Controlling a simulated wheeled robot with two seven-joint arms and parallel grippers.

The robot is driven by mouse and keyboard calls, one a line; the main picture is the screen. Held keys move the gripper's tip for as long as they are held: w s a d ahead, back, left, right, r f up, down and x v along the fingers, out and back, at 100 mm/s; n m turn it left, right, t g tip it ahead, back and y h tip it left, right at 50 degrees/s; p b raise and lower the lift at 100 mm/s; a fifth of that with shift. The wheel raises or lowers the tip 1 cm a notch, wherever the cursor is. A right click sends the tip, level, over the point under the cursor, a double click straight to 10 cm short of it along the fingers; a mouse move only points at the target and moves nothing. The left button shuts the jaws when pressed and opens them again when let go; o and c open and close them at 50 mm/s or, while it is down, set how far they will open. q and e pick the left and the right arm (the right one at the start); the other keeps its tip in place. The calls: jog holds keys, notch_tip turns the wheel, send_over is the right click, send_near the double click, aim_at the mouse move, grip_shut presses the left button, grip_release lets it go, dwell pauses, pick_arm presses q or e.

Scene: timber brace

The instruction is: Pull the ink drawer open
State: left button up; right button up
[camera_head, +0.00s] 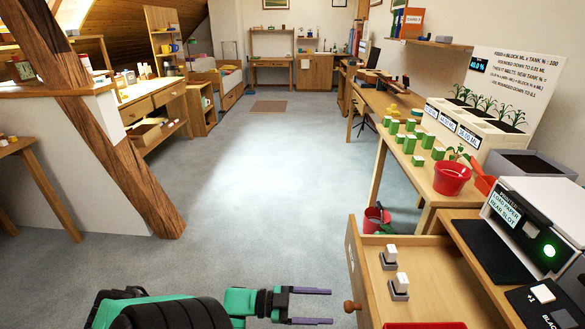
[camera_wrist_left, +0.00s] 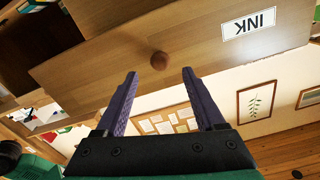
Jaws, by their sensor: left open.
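The ink drawer (camera_head: 440,270) is at the lower right of the head view, standing out from its cabinet with its inside showing. Its front, upside down in the left wrist view (camera_wrist_left: 215,65), bears an INK label (camera_wrist_left: 249,24). A round brown knob (camera_head: 352,306) sticks out of the front; it also shows in the wrist view (camera_wrist_left: 159,60). My left gripper (camera_head: 328,306) is open and empty, pointing at the knob. The knob is just beyond the fingertips, lined up between them, with a small gap. My right gripper is not in view.
Two white-topped grey pieces (camera_head: 398,285) and a red thing (camera_head: 425,325) are in the drawer. A printer (camera_head: 540,225) with a green light stands on the cabinet. A red bucket (camera_head: 376,219) stands behind the drawer. The floor (camera_head: 250,220) ahead is clear.

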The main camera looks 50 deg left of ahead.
pick_arm(q)
jog(key=v, duration=0.7)
jog(key=shift+s+a, duration=0.2)
jog(key=shift+s, duration=0.05)
